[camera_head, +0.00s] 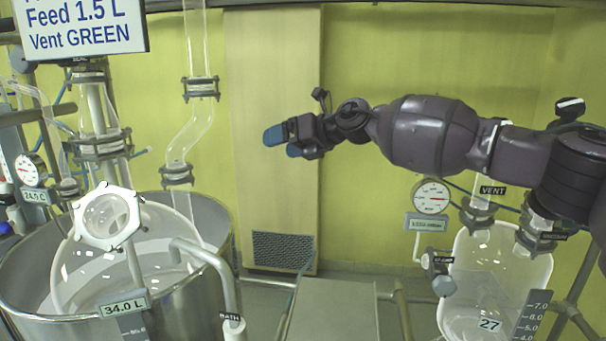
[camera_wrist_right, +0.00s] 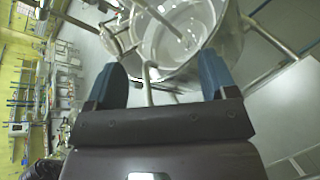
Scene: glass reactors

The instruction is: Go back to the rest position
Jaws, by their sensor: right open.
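My right gripper (camera_head: 277,142) is raised in the middle of the head view, in front of the yellow wall and a tan panel. Its arm comes in from the right edge and points left. The gripper's blue-tipped fingers also show in the right wrist view (camera_wrist_right: 164,80); they are apart with nothing between them. It touches nothing that I can see. My left gripper is not in the head view.
A large steel vessel (camera_head: 190,308) with glass pipework stands at left, under a "Feed 1.5 L" sign (camera_head: 85,28). A glass vessel (camera_head: 485,270) marked 27 stands at lower right, below my right arm. A pressure gauge (camera_head: 431,196) is beside it. A grey surface (camera_head: 330,310) lies between the vessels.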

